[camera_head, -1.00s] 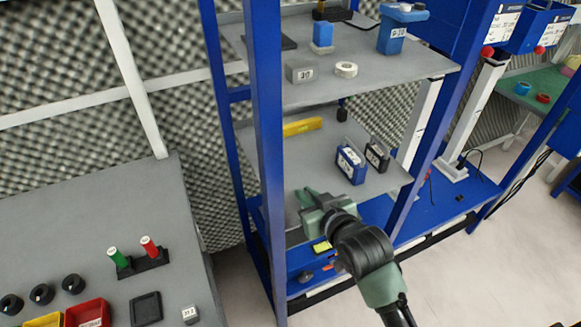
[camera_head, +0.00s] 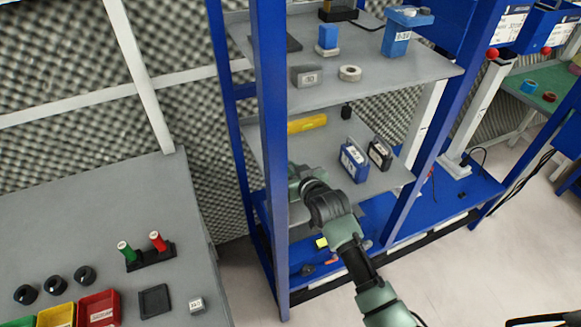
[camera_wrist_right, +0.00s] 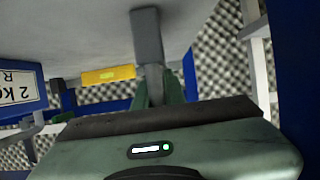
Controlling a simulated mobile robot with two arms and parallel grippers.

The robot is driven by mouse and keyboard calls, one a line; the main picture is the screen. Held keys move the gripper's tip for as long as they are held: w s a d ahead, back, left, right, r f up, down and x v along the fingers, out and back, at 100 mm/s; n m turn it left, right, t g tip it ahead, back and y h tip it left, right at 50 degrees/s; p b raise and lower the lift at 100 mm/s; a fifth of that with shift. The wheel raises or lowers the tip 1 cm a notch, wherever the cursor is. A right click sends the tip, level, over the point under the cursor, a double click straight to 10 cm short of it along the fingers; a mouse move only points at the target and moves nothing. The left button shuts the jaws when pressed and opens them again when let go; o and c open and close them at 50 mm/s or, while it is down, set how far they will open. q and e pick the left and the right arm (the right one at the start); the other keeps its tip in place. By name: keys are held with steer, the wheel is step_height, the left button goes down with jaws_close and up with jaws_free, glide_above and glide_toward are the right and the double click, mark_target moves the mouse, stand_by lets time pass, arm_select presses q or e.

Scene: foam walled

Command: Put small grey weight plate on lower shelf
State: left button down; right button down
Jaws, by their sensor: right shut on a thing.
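My right gripper (camera_head: 299,176) reaches over the left front part of the lower grey shelf (camera_head: 380,184), beside the blue front post. In the wrist view its green fingers (camera_wrist_right: 158,88) are shut on a small grey plate (camera_wrist_right: 147,38), seen nearly edge-on. The wrist picture looks upside down, with the shelf surface (camera_wrist_right: 75,30) at the top. The plate's far end appears at or very near that surface; I cannot tell if it touches. In the head view the plate is hidden by the gripper and post. My left gripper is not in view.
On the lower shelf are a yellow level (camera_head: 307,123), a blue weight (camera_head: 354,160) and a black weight (camera_head: 380,154). The blue post (camera_head: 271,150) stands close left of my gripper. The upper shelf (camera_head: 400,70) hangs above, holding a grey block (camera_head: 307,76) and a white ring.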

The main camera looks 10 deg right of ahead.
steer(key=shift+r, duration=0.1)
steer(key=c, duration=1.8)
jaws_free()
steer(key=o, duration=0.3)
steer(key=shift+s, duration=0.3)
steer(key=v, duration=1.1)
steer(key=shift+s+d+r+b, duration=0.1)
steer(key=shift+s+r+b, duration=0.1)
steer(key=shift+b, duration=0.2)
steer(key=shift+f, duration=0.1)
